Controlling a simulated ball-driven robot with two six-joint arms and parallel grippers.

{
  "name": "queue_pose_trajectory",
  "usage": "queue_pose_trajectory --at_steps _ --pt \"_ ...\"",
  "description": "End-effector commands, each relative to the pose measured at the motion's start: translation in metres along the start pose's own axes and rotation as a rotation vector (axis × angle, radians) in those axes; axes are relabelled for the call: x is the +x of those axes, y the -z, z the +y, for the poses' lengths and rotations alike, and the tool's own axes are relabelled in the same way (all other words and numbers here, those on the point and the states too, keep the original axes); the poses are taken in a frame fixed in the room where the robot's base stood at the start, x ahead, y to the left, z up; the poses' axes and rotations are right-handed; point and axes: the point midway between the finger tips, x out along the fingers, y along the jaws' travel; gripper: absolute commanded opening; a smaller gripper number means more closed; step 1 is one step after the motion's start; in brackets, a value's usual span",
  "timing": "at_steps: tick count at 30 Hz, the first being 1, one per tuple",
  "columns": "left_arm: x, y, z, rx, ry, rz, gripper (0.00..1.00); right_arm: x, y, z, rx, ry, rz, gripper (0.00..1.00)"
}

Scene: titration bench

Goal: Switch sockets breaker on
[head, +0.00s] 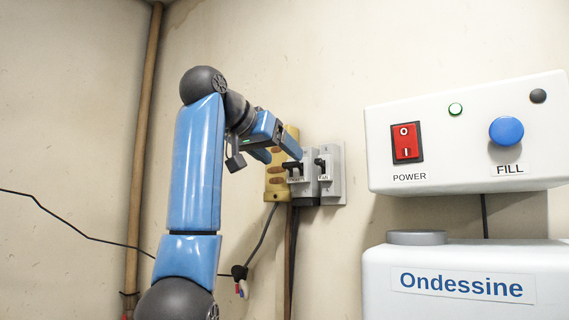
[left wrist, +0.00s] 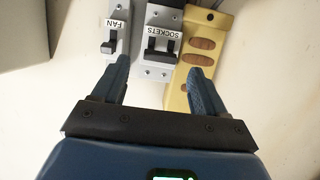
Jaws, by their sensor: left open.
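The sockets breaker (head: 295,171) is a grey box with a black lever on the wall in the head view. It shows upside down with its SOCKETS label in the left wrist view (left wrist: 161,46). Its lever (left wrist: 160,57) stands between the lines of my fingers. My left gripper (head: 287,150) is open and empty in front of the breaker; in the left wrist view its two blue fingers (left wrist: 160,82) point at the breaker and stand apart on either side. I cannot tell whether a finger touches it. My right gripper is in neither view.
The fan breaker (head: 324,170) stands right beside it, also in the left wrist view (left wrist: 112,35). A yellow socket strip (head: 276,181) is on the other side. A white control box (head: 465,135) with a red power switch (head: 406,142) stands at the right. Cables hang below.

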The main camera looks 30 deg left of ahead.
Motion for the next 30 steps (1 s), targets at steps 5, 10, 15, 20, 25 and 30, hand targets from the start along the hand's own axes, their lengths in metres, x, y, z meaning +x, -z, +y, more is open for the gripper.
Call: queue_pose_trajectory --at_steps 5,10,15,20,25,30 --pt "-0.033 0.003 -0.001 0.001 0.004 0.003 0.72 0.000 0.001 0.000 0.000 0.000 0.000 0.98" --pt "-0.057 0.003 -0.001 0.000 0.004 0.002 0.72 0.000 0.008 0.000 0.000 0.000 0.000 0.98" --pt "-0.071 0.001 -0.001 0.000 0.002 0.001 0.72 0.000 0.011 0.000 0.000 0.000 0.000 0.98" --pt "-0.074 0.000 0.000 0.001 0.001 0.001 0.72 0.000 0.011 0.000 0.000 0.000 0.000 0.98" --pt "-0.074 0.000 0.000 0.001 0.001 0.001 0.72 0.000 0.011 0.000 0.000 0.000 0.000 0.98" --pt "-0.074 0.000 0.000 0.001 0.001 0.001 0.72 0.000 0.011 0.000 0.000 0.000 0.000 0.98"
